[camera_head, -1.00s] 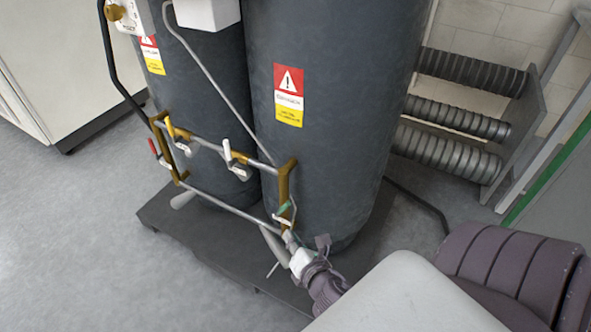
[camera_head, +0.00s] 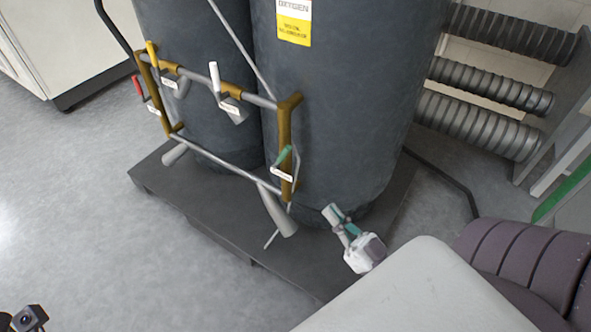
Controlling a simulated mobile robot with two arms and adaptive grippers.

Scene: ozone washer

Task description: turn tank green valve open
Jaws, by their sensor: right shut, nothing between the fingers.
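The green valve handle (camera_head: 284,157) is on the lower part of the brass and grey pipe frame in front of the right dark tank (camera_head: 345,110). It tilts up to the right, with a white tag (camera_head: 282,174) below it. My right gripper (camera_head: 332,213) is shut and empty, to the right of and below the green handle, apart from it in the picture. It is in front of the tank's foot. My left gripper's fingers are not visible; only a small dark piece of my equipment shows at the bottom left.
A red handle (camera_head: 138,87), a yellow handle (camera_head: 152,53) and a white handle (camera_head: 215,77) are on the same pipe frame. The tanks stand on a dark platform (camera_head: 215,225). Ribbed cylinders (camera_head: 480,123) are at the right. Open floor (camera_head: 90,190) lies to the left.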

